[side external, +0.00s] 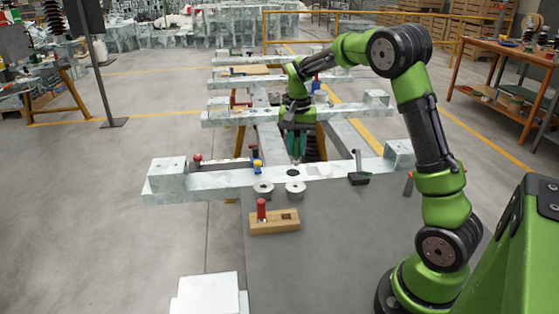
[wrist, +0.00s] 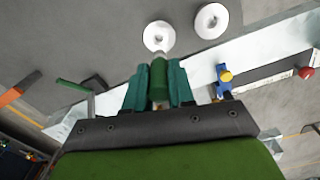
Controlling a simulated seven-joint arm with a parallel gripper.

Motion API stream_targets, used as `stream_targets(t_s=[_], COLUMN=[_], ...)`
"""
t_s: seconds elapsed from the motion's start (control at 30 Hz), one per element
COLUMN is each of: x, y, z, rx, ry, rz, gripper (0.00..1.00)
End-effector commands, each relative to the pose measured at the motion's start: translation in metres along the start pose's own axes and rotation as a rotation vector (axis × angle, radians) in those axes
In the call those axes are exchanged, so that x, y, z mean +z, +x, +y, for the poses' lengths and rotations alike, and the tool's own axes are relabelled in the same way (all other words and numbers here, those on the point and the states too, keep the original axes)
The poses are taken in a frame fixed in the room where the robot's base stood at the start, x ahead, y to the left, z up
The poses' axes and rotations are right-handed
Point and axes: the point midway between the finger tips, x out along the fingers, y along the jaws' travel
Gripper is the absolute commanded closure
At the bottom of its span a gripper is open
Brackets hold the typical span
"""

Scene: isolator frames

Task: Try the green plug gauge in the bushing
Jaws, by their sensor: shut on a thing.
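My gripper (side external: 296,154) is shut on the green plug gauge (wrist: 158,80), whose green body shows between the teal fingers in the wrist view. The gauge points toward a white round bushing (wrist: 157,36) with a centre hole; its tip overlaps the bushing's near edge in that view. In the side view the gripper hangs above the pale beam, behind the two bushings, apart from them. The bushings, left (side external: 263,189) and right (side external: 295,189), lie side by side on the grey table. The second bushing (wrist: 211,20) also shows in the wrist view.
A wooden holder (side external: 275,222) with a red gauge (side external: 262,210) upright and one empty slot stands in front of the bushings. A pale beam (side external: 220,181) crosses behind, with a blue-yellow clamp (side external: 257,166). A black base with a post (side external: 358,178) stands right.

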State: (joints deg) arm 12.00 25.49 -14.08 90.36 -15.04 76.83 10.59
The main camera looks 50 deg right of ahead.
Motion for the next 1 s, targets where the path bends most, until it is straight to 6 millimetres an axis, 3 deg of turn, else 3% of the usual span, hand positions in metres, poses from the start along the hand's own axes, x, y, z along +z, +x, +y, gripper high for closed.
stream_targets(t_s=[0.2, 0.4, 0.77, 1.0], x=[0.008, 0.011, 0.011, 0.011], y=[0.017, 0.018, 0.013, 0.023], z=[-0.049, -0.091, -0.094, -0.094], rx=[0.016, 0.004, -0.002, 0.000], ry=[-0.057, -0.030, 0.004, 0.003], rz=[-0.006, 0.002, 0.002, 0.001], gripper=[1.00, 1.00, 1.00, 1.00])
